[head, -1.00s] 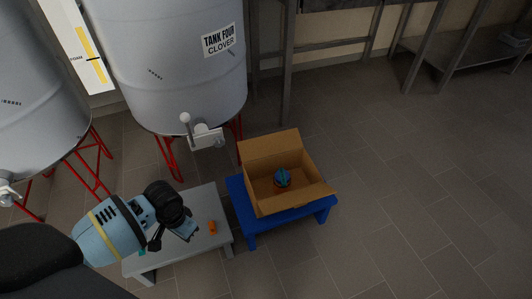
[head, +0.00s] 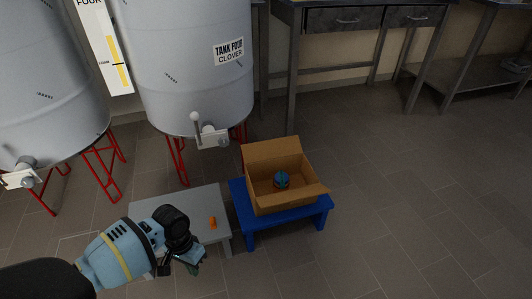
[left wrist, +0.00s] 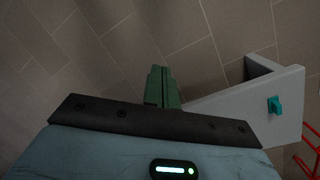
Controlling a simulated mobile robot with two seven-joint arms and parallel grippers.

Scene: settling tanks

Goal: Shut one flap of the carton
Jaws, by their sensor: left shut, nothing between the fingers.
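The open cardboard carton (head: 283,207) stands on a blue stool (head: 238,197) in the head view. Its back flap (head: 273,152) stands up and another flap (head: 303,198) sticks out at the front right. A round blue-green thing (head: 281,180) lies inside. My left gripper (head: 194,268) is shut and empty, low at the front edge of the grey bench, left of and nearer than the carton, and apart from it. Its green fingers (left wrist: 161,86) lie together in the left wrist view. My right gripper is out of view.
The grey bench (head: 178,203) left of the stool bears a small orange thing (head: 213,223). The left wrist view shows a teal thing (left wrist: 275,105) on it. Tank four (head: 190,70) with its valve (head: 209,136) stands behind. The floor right of the stool is clear.

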